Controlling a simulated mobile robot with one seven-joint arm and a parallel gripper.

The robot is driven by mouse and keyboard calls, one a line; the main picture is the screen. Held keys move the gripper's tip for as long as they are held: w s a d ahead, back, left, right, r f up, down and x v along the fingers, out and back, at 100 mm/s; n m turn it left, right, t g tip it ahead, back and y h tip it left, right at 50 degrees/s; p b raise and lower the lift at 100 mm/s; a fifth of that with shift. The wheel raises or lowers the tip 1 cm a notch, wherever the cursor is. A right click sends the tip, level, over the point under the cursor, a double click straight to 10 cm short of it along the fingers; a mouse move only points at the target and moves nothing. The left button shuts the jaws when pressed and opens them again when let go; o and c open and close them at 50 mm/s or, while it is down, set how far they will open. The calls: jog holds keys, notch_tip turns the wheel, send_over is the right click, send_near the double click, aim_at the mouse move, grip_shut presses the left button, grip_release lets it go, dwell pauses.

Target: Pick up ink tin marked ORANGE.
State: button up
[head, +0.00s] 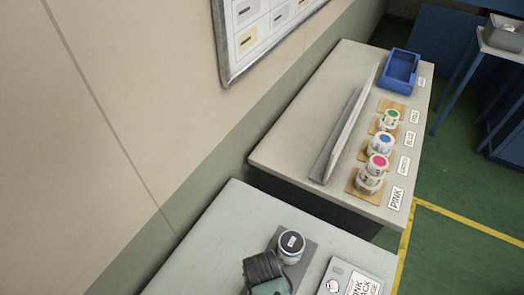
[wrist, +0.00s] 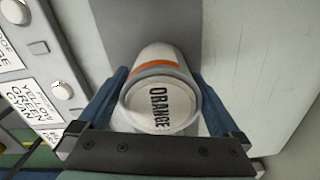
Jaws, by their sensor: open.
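The ink tin (wrist: 160,106) is white with an orange band, and its pale lid reads ORANGE. In the wrist view it stands between the two blue fingers of my gripper (wrist: 160,110). The fingers are open, one on each side of the tin; I cannot tell whether either touches it. The dark gripper bar covers the lower edge of the picture and hides what lies below it. I cannot make out the orange band or the ORANGE lettering in the head view.
A label panel (wrist: 28,78) with round knobs lies left of the tin. A dark grey strip (wrist: 150,25) runs behind it. In the head view, a farther table (head: 290,150) holds several tins on wooden pads, a blue bin (head: 400,72) and a slanted grey plate (head: 345,135).

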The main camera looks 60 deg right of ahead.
jog(key=shift+r, duration=0.1)
grip_shut()
dwell(0.3)
